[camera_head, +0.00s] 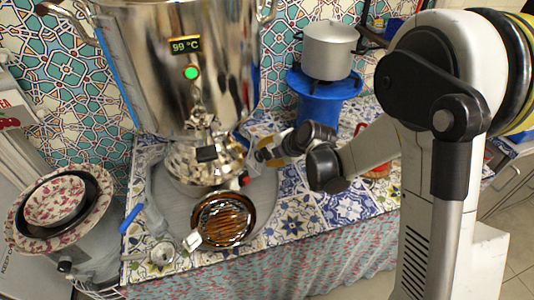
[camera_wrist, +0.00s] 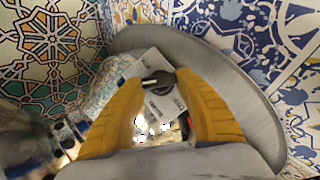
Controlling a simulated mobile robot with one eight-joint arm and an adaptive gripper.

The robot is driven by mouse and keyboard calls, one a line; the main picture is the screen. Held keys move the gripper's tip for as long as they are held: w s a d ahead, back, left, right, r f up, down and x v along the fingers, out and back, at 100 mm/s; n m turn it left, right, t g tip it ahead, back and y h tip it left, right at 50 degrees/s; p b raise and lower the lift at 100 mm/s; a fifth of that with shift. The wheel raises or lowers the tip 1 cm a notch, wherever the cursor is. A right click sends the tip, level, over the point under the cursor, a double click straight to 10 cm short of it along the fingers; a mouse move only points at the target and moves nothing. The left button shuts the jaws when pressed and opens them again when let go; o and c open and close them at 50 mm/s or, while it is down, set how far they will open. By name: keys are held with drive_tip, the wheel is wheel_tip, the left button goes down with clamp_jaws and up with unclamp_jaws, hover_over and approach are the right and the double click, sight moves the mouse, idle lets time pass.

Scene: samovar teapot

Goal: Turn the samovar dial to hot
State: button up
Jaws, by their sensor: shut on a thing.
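The steel samovar (camera_head: 175,60) stands at the left of the counter in the head view. Its display (camera_head: 186,45) reads 99 °C, and a green light (camera_head: 191,73) glows below it. My gripper (camera_head: 262,156) is low at its right side. In the wrist view, a black dial (camera_wrist: 158,80) with a pale mark pointing left sits before a white label plate (camera_wrist: 165,103). The yellow fingers of my gripper (camera_wrist: 160,78) are shut on the dial, one on each side. The label's words are too small to read. I cannot make out the dial in the head view.
Patterned bowls (camera_head: 57,200) stand at left. A pot (camera_head: 330,48) sits on a blue stand (camera_head: 322,98) at the back. Tiled counter (camera_head: 345,208) is free at the front right.

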drive_tip(key=o, duration=1.2)
drive_tip(key=v, duration=1.2)
drive_tip(key=s+d+r+m+h, duration=0.2)
drive_tip(key=s+d+m, duration=0.2)
drive_tip(key=s+m, duration=0.2)
drive_tip(key=s+d+r+m+h, duration=0.1)
drive_tip(key=s+d+r+m, duration=0.1)
drive_tip(key=s+d+m, duration=0.2)
drive_tip(key=s+d+r+m+h, duration=0.2)
drive_tip(key=s+d+m, duration=0.3)
drive_tip(key=s+m, duration=0.5)
drive_tip(key=shift+s+r+m+t+h, duration=0.1)
drive_tip(key=shift+r+m+t, duration=0.05)
drive_tip(key=shift+m, duration=0.75)
drive_tip(key=shift+s+r+m+t+h, duration=0.1)
drive_tip(key=shift+m, duration=0.8)
drive_tip(key=shift+s+r+m+t+h, duration=0.1)
drive_tip(key=shift+r+m+t, duration=0.05)
drive_tip(key=shift+m, duration=0.75)
